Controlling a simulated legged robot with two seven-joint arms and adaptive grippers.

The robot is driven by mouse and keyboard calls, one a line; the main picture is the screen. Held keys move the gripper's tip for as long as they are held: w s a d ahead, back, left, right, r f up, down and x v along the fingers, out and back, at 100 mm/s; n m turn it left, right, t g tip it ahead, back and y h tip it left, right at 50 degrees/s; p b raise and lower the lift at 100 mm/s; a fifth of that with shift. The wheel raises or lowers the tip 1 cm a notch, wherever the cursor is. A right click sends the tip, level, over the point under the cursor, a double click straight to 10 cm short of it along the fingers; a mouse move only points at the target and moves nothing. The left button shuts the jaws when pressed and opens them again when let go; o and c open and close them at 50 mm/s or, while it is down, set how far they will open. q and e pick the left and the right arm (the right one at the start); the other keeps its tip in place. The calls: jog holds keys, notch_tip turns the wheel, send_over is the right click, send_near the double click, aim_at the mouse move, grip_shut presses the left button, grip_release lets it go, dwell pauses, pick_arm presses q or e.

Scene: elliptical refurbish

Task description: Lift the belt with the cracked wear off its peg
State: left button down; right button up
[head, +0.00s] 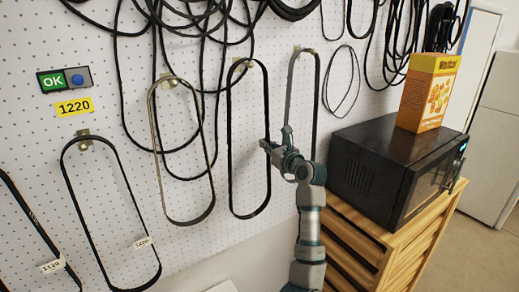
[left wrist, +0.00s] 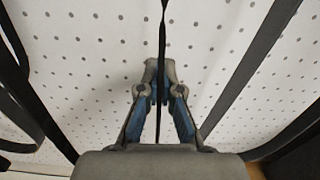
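Several long belt loops hang on pegs on the white pegboard (head: 110,30). My left gripper (head: 267,148) is at the right strand of a black belt (head: 230,130). In the left wrist view its fingers (left wrist: 160,90) are drawn together around this thin dark strand (left wrist: 162,30), apparently shut on it. This belt's top still lies over its peg (head: 242,64). Left of it hangs a belt with a tan-brown face (head: 155,130); right of it a belt has a grey face (head: 291,95). Cracks are too small to make out. My right gripper is not in view.
A label reading 1220 (head: 74,106) and an OK sign (head: 52,81) are at the upper left. Tagged belts hang below. Loose black cords hang above. A black microwave (head: 375,165) with an orange box (head: 428,92) stands on a wooden cabinet (head: 375,250) at right.

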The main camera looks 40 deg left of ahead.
pick_arm(q)
jog(key=shift+a+r+b, duration=0.1)
jog(key=shift+a+b, duration=0.3)
jog(key=r, duration=0.3)
jog(key=shift+a+r+b, duration=0.3)
jog(key=shift+r+b, duration=0.1)
jog(key=r, duration=0.1)
jog(key=d+r, duration=0.1)
jog(key=shift+d+r+b, duration=0.25)
jog(key=shift+r+b, duration=0.05)
jog(key=shift+b, duration=0.05)
jog(key=b+v, duration=0.4)
jog(key=v, duration=1.5)
jog(key=shift+b, duration=0.4)
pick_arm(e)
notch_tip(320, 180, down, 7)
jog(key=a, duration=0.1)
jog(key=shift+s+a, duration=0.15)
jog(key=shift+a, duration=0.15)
pick_arm(q)
jog(key=shift+s+r, duration=0.15)
